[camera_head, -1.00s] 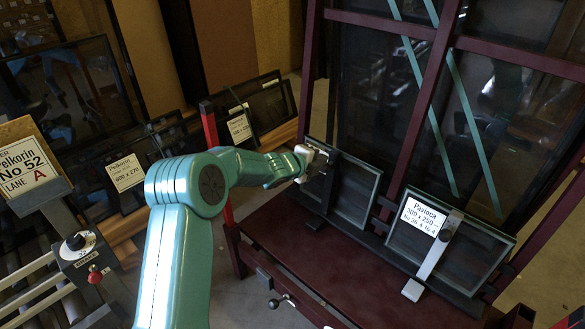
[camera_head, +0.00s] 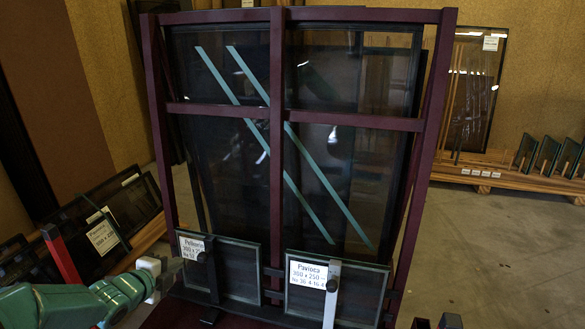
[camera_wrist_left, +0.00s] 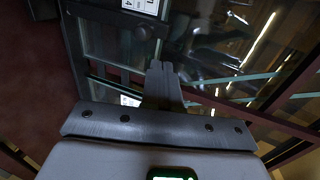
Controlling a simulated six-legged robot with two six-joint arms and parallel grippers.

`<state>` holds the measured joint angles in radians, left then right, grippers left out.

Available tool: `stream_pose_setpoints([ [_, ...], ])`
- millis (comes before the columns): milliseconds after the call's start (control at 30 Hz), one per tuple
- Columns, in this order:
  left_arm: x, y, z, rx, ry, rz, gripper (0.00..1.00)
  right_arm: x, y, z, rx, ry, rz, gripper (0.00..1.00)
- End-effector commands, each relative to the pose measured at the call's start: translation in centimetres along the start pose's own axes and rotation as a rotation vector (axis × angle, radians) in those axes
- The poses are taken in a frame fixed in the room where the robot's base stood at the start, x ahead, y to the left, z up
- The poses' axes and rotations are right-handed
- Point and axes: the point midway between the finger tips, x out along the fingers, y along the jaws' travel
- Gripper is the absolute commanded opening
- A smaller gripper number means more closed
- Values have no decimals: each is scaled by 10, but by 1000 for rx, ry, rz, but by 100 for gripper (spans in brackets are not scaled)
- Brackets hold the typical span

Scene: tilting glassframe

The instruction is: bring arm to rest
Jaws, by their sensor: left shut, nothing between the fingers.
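My left arm comes in at the lower left of the head view. Its gripper (camera_head: 170,277) is shut and empty, close in front of the lower left corner of the left small glass frame (camera_head: 235,271). I cannot tell whether it touches that frame. In the left wrist view the closed fingers (camera_wrist_left: 162,68) point toward the glass, with nothing between them. The left small frame carries a white label (camera_head: 194,246) and stands upright behind a dark clamp. The right small frame (camera_head: 362,292) stands behind a light metal clamp (camera_head: 331,296).
A tall maroon rack (camera_head: 277,150) holds large dark panes behind the small frames. A red post (camera_head: 61,254) stands near my left arm, with leaning framed panes (camera_head: 130,215) behind it. Several small panes stand on a wooden base (camera_head: 500,178) at right. Floor at right is clear.

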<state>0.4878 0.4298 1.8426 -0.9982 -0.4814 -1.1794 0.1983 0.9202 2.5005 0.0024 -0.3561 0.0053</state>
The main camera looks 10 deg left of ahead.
Motion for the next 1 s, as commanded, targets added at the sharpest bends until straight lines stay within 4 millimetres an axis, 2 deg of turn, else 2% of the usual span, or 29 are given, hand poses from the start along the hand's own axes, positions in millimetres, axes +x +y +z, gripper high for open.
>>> stream_pose_setpoints([
  [67,13,10,-23,-1,46,19,0,0,0,0,0,0,0,0],
  [133,26,33,-54,-18,106,63,0,0,0,0,0,0,0,0],
  [267,38,107,-131,-168,206,221,0,0,0,0,0,0,0,0],
  [300,35,133,-153,-254,218,287,0,0,0,0,0,0,0,0],
  [367,27,172,-185,-397,219,396,0,0,0,0,0,0,0,0],
  [400,18,198,-205,-505,205,477,0,0,0,0,0,0,0,0],
  [467,-1,236,-233,-671,162,603,0,0,0,0,0,0,0,0],
  [533,-28,276,-258,-864,74,744,0,0,0,0,0,0,0,0],
  [600,-56,308,-275,-1046,-46,867,0,0,0,0,0,0,0,0],
  [700,-99,344,-291,-1290,-265,1005,0,0,0,0,0,0,0,0],
  [800,-137,366,-294,-1540,-538,1069,0,0,0,0,0,0,0,0],
  [867,-149,371,-292,-1672,-682,1061,0,0,0,0,0,0,0,0],
  [967,-151,373,-291,-1851,-843,1017,0,0,0,0,0,0,0,0],
  [1000,-160,350,-291,-1846,-838,1019,0,-23,-8,1,0,-2,0,0],
])
